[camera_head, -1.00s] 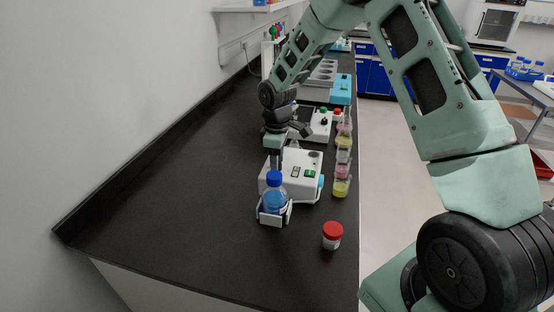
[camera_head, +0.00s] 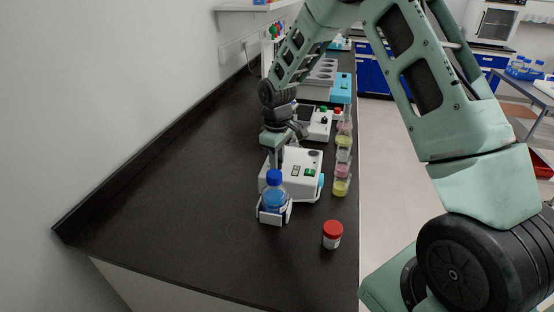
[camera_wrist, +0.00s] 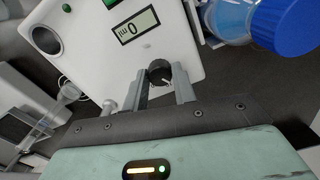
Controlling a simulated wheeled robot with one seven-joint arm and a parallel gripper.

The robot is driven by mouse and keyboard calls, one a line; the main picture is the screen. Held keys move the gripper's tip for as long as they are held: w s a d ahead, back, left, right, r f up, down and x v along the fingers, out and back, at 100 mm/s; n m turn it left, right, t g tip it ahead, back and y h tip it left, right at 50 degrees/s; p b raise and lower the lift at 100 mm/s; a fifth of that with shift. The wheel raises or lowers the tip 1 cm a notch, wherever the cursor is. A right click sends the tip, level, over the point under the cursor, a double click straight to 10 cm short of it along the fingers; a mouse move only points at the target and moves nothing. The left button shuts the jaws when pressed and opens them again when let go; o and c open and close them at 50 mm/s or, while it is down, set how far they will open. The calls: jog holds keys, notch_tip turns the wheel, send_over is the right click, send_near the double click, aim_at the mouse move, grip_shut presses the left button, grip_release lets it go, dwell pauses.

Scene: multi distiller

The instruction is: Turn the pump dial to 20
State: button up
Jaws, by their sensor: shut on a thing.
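The pump is a white box (camera_head: 308,160) on the black bench, with a green switch (camera_head: 310,172) on top. In the wrist view the pump's top (camera_wrist: 95,55) carries a small display (camera_wrist: 136,27) that reads 0 ml. The black pump dial (camera_wrist: 159,72) sits between the two fingers of my gripper (camera_wrist: 166,84), which is shut on it. In the head view my gripper (camera_head: 276,160) comes down over the pump's back left side, and the dial is hidden there.
A blue-capped bottle (camera_head: 274,192) stands in a white holder at the pump's front. A red-capped jar (camera_head: 332,235) stands near the bench's right edge. Several coloured containers (camera_head: 342,170) line the pump's right side. The bench's left part is clear.

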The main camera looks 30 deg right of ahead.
jog(key=m, duration=0.4)
jog(key=shift+m, duration=0.3)
jog(key=m, duration=0.3)
jog(key=shift+m, duration=0.3)
jog(key=m, duration=0.3)
jog(key=shift+r+m, duration=0.1)
jog(key=shift+m, duration=0.2)
jog(key=shift+m+p, duration=0.55)
jog(key=shift+m, duration=1.15)
jog(key=o, duration=1)
notch_tip(320, 180, up, 17)
jog(key=b, duration=0.2)
jog(key=shift+r, duration=0.15)
